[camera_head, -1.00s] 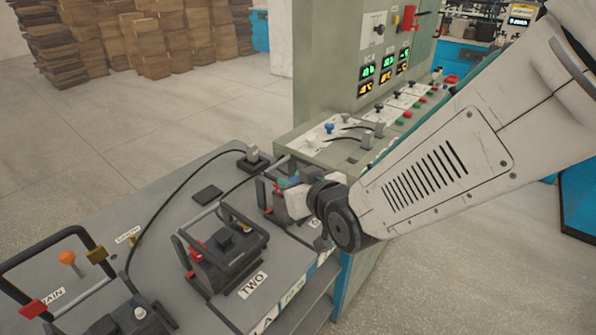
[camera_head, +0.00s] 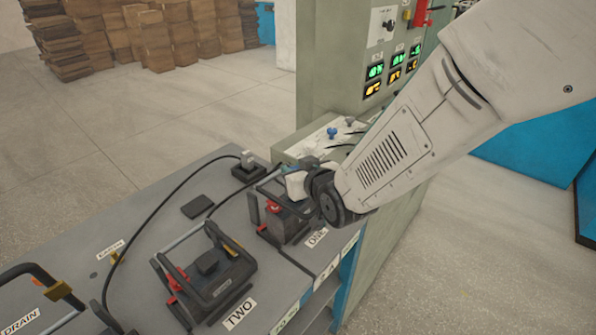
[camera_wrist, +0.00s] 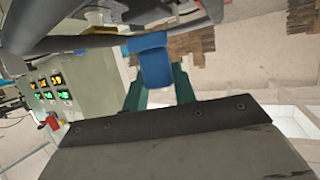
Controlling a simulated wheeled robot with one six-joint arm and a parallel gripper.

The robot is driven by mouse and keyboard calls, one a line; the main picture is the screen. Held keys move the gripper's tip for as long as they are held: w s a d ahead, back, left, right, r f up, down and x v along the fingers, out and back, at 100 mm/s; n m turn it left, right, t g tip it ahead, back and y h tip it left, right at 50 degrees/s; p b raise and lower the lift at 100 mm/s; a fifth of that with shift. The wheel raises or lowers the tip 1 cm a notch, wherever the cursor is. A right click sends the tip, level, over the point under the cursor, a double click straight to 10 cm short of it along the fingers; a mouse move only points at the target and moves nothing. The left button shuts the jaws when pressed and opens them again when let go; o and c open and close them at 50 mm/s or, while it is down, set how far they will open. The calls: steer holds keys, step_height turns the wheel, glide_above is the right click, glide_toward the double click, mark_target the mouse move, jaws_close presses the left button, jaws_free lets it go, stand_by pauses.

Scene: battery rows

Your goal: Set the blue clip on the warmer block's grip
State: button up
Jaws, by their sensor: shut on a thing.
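In the wrist view the blue clip (camera_wrist: 155,66) is between the teal fingers of my gripper (camera_wrist: 158,88), which is shut on it. The clip's far end meets or overlaps a dark grip bar (camera_wrist: 75,43); I cannot tell whether it is around the bar. In the head view my gripper (camera_head: 287,178) is at the raised handle of block ONE (camera_head: 285,225), and the clip is mostly hidden there. Which block is warmer is not clear from these frames.
A green-grey control cabinet (camera_head: 335,60) with lit displays (camera_head: 376,71) stands behind the bench (camera_head: 150,215). Black cables (camera_head: 165,203) run over the bench to a dark socket block (camera_head: 249,170). A DRAIN unit's handle (camera_head: 25,270) is at the far left. Open floor lies beyond.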

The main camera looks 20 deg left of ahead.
steer(key=shift+s+a+f, duration=0.1)
steer(key=shift+a+f, duration=0.1)
steer(key=shift+f, duration=0.4)
steer(key=shift+f, duration=0.15)
steer(key=o, duration=1)
steer(key=shift+d+r, duration=0.15)
steer(key=shift+r, duration=0.05)
steer(key=v, duration=1.1)
steer(key=shift+s+d, duration=0.25)
steer(key=shift+s, duration=0.05)
